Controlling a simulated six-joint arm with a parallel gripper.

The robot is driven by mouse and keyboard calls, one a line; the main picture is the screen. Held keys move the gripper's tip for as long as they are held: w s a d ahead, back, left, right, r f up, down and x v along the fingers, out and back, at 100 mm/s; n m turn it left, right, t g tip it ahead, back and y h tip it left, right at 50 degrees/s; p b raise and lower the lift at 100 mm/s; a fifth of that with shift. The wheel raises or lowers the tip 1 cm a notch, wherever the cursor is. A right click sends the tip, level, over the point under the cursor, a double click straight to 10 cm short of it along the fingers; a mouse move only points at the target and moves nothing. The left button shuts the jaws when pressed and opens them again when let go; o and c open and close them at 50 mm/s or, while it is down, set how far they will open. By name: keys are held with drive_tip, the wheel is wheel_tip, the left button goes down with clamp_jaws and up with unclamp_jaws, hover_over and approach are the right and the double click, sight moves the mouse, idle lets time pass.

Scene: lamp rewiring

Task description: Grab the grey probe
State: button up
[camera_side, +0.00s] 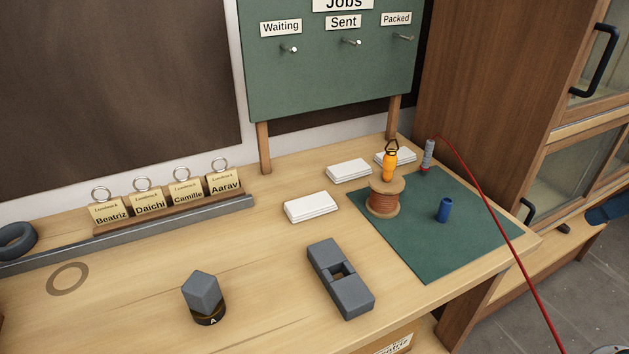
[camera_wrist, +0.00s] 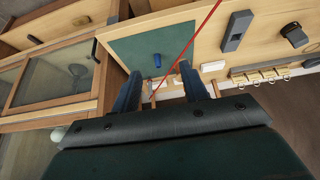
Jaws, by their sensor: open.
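The grey probe (camera_side: 428,154) stands upright near the back corner of the green mat (camera_side: 447,249), with a red cable running from its top down to the lower right. In the side view only a dark blue part shows at the right edge, well away from the probe.
On the mat are a wooden spool (camera_side: 383,204) of copper wire with an orange tool (camera_side: 389,166) above it, and a blue cylinder (camera_side: 444,210). White card stacks (camera_side: 311,207) lie left of the mat. A grey block (camera_side: 340,279) sits in front. A cabinet (camera_side: 480,90) stands right.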

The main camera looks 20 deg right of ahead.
drive_tip(key=shift+o, duration=0.2)
idle(0.6)
drive_tip(key=w+r+n+g, duration=0.15)
drive_tip(key=w+r, duration=0.45)
drive_tip(key=w, duration=0.6)
drive_tip(key=n+g+y, duration=0.1)
drive_tip(key=n+g, duration=0.2)
drive_tip(key=n, duration=0.4)
hover_over(433, 141)
drive_tip(key=s, duration=0.1)
wheel_tip(433, 141, down, 14)
drive_tip(key=shift+d, duration=0.4)
drive_tip(key=shift+m, duration=0.25)
drive_tip(key=shift+w+a+f, duration=0.15)
drive_tip(key=shift+f, duration=1.25)
drive_tip(key=shift+w+a+f, duration=0.15)
drive_tip(key=shift+w+f, duration=0.05)
drive_tip(key=shift+f, duration=1.2)
drive_tip(key=shift+w+a+f, duration=0.15)
drive_tip(key=shift+f, duration=1.25)
